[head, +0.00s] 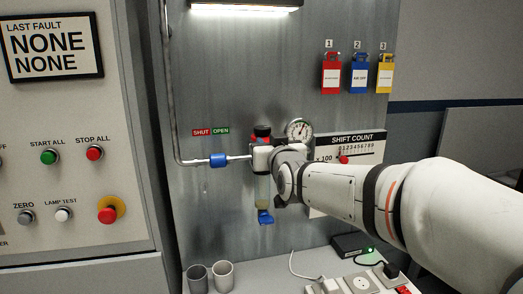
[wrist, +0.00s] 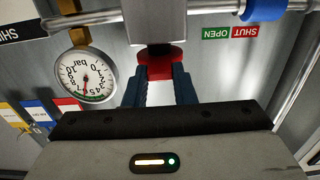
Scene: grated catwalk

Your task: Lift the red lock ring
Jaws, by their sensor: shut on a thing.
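The red lock ring (wrist: 160,60) sits in the wrist view between the two dark blue fingers of my gripper (wrist: 160,78), which is shut on it. In the head view the ring (head: 262,140) shows as a red band under a black knob (head: 262,130), on top of the regulator unit on the grey panel. My wrist and arm reach in from the right and hide part of the unit; the fingers are hard to make out there. I cannot tell whether the ring is raised.
A pressure gauge (head: 299,129) is close beside the unit. A pipe with a blue sleeve (head: 218,160) enters from the left. A clear bowl (head: 262,190) with a blue drain tap (head: 265,217) hangs below. Two grey cups (head: 222,275) stand on the bench.

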